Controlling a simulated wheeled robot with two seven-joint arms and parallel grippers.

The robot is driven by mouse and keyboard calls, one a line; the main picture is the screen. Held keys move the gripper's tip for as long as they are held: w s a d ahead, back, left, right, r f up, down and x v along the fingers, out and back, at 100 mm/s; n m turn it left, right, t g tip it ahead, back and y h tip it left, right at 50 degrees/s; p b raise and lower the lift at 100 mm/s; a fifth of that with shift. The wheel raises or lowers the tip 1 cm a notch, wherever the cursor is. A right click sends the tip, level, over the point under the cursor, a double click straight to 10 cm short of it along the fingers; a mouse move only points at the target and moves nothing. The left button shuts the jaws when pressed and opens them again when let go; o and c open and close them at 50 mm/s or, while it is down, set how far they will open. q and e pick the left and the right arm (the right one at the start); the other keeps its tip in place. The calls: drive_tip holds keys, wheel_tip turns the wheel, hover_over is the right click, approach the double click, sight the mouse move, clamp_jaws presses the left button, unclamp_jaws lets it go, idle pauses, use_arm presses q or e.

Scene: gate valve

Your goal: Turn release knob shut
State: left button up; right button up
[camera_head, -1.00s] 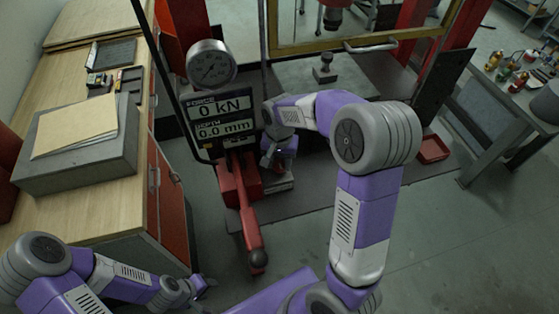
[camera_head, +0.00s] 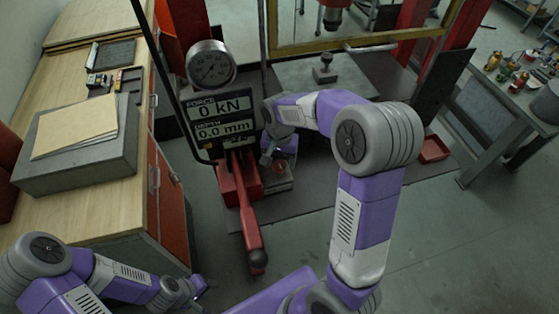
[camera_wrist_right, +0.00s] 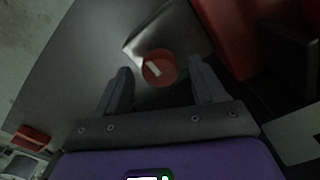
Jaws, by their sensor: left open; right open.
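The release knob (camera_wrist_right: 158,68) is a round red disc with a pale bar marked across it, set on a grey metal block. It also shows small and reddish in the head view (camera_head: 281,168), low beside the red pump. My right gripper (camera_wrist_right: 160,74) is open, with its fingers either side of the knob in the right wrist view and no visible contact. I cannot tell how deep the fingertips reach. In the head view my right gripper (camera_head: 268,158) is partly hidden by its own wrist. My left gripper (camera_head: 199,294) is open and empty at the lower left, far from the knob.
A red pump lever (camera_head: 250,220) with a black ball end slopes down just left of the knob. The force display (camera_head: 222,115) and a dial gauge (camera_head: 211,64) stand above it. A wooden bench (camera_head: 75,195) fills the left. Floor at lower right is clear.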

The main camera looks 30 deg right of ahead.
sight(279, 164)
wheel_tip(279, 164, up, 7)
drive_tip(key=shift+r, duration=0.1)
idle(0.7)
